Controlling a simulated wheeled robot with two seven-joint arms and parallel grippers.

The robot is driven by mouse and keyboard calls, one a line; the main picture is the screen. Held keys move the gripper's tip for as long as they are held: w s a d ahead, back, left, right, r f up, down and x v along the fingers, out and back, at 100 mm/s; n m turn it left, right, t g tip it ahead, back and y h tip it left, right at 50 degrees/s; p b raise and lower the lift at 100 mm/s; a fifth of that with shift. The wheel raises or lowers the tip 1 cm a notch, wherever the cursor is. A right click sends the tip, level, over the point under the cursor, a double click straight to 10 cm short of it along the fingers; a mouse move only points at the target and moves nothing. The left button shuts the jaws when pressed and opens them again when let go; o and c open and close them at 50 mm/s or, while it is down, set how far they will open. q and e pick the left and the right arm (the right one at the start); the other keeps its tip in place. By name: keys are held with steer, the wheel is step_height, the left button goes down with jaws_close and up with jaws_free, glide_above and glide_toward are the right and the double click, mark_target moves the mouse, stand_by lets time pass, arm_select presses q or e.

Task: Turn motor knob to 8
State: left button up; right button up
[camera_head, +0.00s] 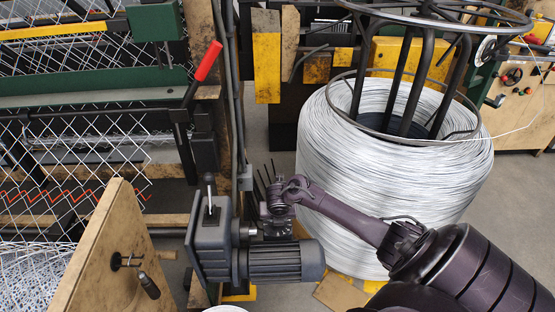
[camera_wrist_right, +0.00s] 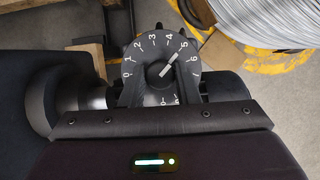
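The motor knob (camera_wrist_right: 156,74) is a dark round part with a white pointer line, set in a dark dial (camera_wrist_right: 140,58) with white numbers. The pointer slants up and right, toward about the 5. Numbers from 0 upward are readable around the top; those at the lower right are partly hidden. My right gripper (camera_head: 277,197) is at the grey motor (camera_head: 280,262) in the head view. In the right wrist view, its dark fingers (camera_wrist_right: 161,98) stand apart near the lower sides of the dial. I cannot tell whether they touch the knob. My left gripper is out of view.
A big wire coil (camera_head: 395,170) stands behind my right arm. A red-handled lever (camera_head: 208,62) rises behind the motor. A wooden panel (camera_head: 115,250) with a black clamp stands at front left, and woven mesh (camera_head: 80,140) fills the left.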

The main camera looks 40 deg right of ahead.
steer(key=c, duration=0.4)
steer(key=shift+o, duration=0.2)
steer(key=m+p, duration=0.1)
steer(key=m+g+p, duration=0.1)
steer(key=m, duration=0.1)
steer(key=shift+w+a+r+m+h, duration=0.1)
steer(key=shift+r+m+h, duration=0.05)
steer(key=shift+m+h, duration=0.2)
steer(key=m+g+p, duration=0.1)
steer(key=m, duration=0.1)
steer(key=m+g, duration=0.1)
steer(key=m, duration=0.1)
steer(key=shift+w+m+h+p, duration=0.1)
steer(key=shift+m+h+p, duration=0.15)
steer(key=shift+h+p, duration=0.15)
steer(key=m+g, duration=0.1)
steer(key=m, duration=0.2)
steer(key=shift+w+a+f, duration=0.1)
steer(key=shift+f, duration=0.1)
steer(key=m+g, duration=0.1)
steer(key=m, duration=0.3)
steer(key=shift+m+g+y, duration=0.3)
steer(key=shift+g+y, duration=0.05)
steer(key=shift+g, duration=0.05)
